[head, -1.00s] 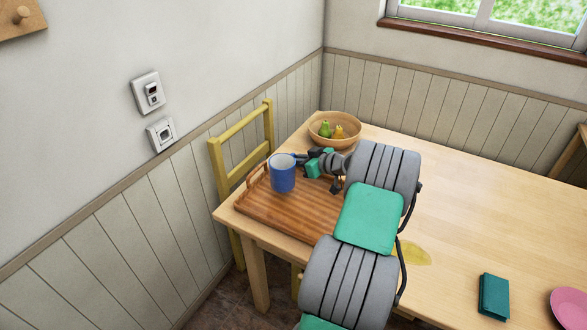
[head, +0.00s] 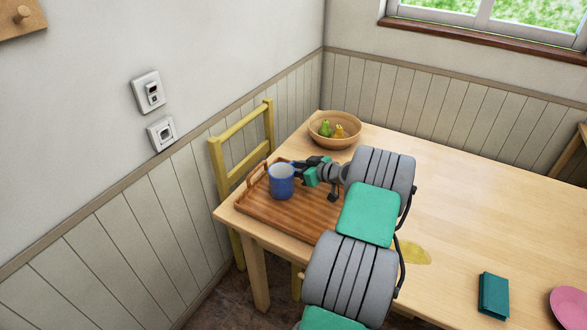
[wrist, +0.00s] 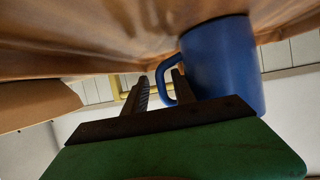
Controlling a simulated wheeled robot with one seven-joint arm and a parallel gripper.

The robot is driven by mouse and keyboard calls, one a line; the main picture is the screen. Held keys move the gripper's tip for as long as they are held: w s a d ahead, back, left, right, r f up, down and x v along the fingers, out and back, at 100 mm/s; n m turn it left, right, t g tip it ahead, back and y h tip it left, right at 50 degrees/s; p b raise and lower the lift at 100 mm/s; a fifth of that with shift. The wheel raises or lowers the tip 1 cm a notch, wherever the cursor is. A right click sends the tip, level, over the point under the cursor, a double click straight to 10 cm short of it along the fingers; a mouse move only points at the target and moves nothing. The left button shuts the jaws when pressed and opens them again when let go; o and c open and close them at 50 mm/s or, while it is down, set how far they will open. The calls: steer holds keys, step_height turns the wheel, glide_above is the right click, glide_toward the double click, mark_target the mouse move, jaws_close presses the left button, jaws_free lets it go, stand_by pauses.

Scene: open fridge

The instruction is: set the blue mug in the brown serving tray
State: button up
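The blue mug (head: 281,182) stands upright on the brown serving tray (head: 285,222), towards its far left part. In the wrist view, which is turned over, the mug (wrist: 222,68) has its base against the tray surface (wrist: 90,40). My gripper (head: 299,167) is at the mug's handle side. In the wrist view the two fingers of my gripper (wrist: 161,82) stand apart, one inside the handle loop and one outside. A small gap shows between the handle and the outer finger, so the gripper looks open around the handle.
A wooden bowl (head: 335,130) with green and yellow fruit stands behind the tray. A yellow chair (head: 240,150) is at the table's left edge. A teal item (head: 494,296) and a pink plate (head: 571,308) lie at the right. The table's middle right is clear.

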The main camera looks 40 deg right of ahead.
steer(key=shift+r, duration=0.1)
steer(key=shift+s+r, duration=0.15)
steer(key=shift+s, duration=0.05)
steer(key=v, duration=1.1)
steer(key=shift+s, duration=0.3)
steer(key=shift+d+r, duration=0.1)
